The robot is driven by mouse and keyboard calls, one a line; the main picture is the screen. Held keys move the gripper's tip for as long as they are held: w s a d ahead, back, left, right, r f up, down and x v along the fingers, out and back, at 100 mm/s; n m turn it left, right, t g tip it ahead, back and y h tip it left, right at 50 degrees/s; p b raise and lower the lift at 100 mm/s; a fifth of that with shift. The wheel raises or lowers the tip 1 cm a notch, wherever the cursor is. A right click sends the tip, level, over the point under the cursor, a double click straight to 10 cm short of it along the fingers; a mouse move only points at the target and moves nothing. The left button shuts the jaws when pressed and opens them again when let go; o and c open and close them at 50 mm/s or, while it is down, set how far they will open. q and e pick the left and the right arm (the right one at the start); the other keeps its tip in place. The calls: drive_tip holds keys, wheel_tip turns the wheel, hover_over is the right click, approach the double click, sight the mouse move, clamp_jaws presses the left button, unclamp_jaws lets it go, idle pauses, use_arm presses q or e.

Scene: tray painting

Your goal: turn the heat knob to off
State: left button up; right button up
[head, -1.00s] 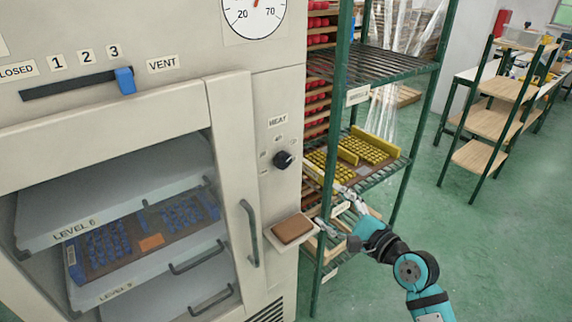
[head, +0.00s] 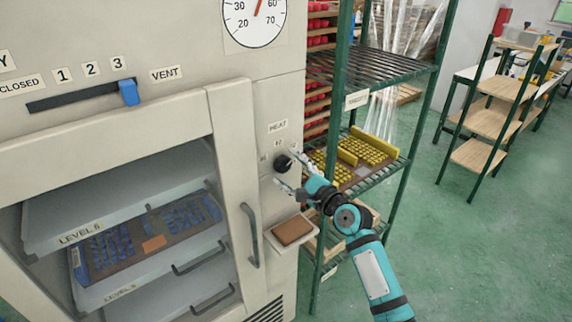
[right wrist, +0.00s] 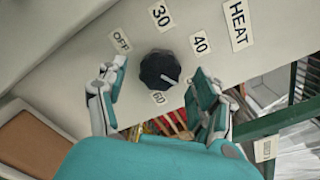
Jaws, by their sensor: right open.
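The heat knob (head: 282,163) is a black, ridged dial on the cabinet's front panel, under the HEAT label (head: 278,126). In the right wrist view the knob (right wrist: 160,66) shows a white mark pointing to the lower right, between the 40 label (right wrist: 200,42) and the 60 label (right wrist: 158,98). The OFF label (right wrist: 120,42) is at the knob's upper left there. My right gripper (head: 284,169) is open, with one finger on each side of the knob; in the right wrist view (right wrist: 161,74) gaps show between fingers and knob. My left gripper is not in view.
A small shelf with a brown pad (head: 292,230) juts out below the knob. A green rack (head: 345,100) with a tray of yellow pieces (head: 352,160) stands close on the right. The cabinet door (head: 235,180) with its handle is at the left. The vent slider (head: 129,92) is further left.

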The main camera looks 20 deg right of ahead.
drive_tip(key=shift+x, duration=0.95)
drive_tip(key=shift+c, duration=0.2)
drive_tip(key=c, duration=1.1)
